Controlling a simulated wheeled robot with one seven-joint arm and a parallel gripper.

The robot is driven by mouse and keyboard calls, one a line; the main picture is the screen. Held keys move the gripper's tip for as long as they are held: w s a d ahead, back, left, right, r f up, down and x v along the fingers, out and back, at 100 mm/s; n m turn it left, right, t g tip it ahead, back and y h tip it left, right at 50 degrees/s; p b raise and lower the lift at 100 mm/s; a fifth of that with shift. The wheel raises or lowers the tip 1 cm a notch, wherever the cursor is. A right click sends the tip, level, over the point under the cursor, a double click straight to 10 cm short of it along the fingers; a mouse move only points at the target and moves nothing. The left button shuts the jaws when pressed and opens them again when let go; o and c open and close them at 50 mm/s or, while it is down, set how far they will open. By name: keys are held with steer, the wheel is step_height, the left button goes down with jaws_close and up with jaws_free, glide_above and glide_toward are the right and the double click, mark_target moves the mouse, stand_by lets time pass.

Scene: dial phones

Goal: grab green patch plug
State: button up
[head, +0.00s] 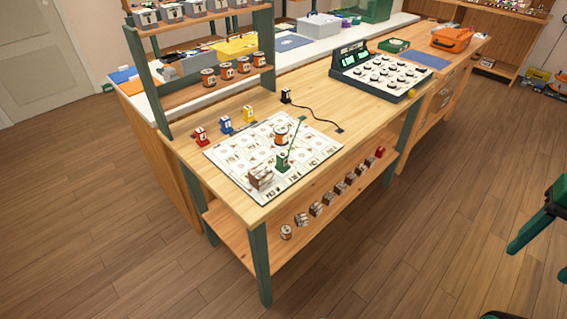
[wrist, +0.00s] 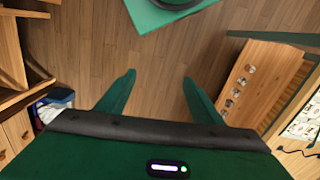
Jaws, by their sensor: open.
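The green patch plug (head: 283,161) stands on the white printed board (head: 240,160) on the wooden workbench in the head view, with a thin green cord or rod rising from it. My gripper (head: 540,218) is at the far right edge of the head view, well away from the bench and only partly in view. In the wrist view my gripper (wrist: 158,88) has its two green fingers spread apart with only floor between them. The green plug cannot be made out in the wrist view.
Red (head: 200,137), blue (head: 226,125), yellow (head: 249,114) and black (head: 286,96) plugs stand behind the board. An orange-banded spool (head: 281,134) and a brown block (head: 260,178) are on it. A dial console (head: 381,73) stands at the bench's right. Floor in front is clear.

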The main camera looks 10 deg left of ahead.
stand_by(0.4)
steer(key=c, duration=0.4)
steer(key=shift+s+r, duration=0.15)
steer(key=shift+s, duration=0.1)
steer(key=w+a+f+n+t, duration=0.1)
steer(key=w+a+f+n, duration=0.15)
steer(key=w, duration=0.35)
steer(key=w+a+f+n+t, duration=0.1)
steer(key=w+a+f+n, duration=0.2)
steer(key=w, duration=0.4)
steer(key=n+t+y, duration=0.6)
steer(key=n+y, duration=0.5)
steer(key=n, duration=0.1)
glide_toward(285, 158)
steer(key=x, duration=0.4)
steer(key=shift+a+f, duration=0.25)
steer(key=shift+a, duration=0.1)
steer(key=x, duration=0.5)
steer(key=shift+w, duration=0.15)
steer(key=shift+w+r+x, duration=0.1)
steer(key=shift+w+x, duration=0.1)
steer(key=shift+x, duration=1.15)
steer(key=shift+w+r+x, duration=0.1)
steer(key=shift+w+x, duration=0.1)
steer(key=shift+x, duration=1.15)
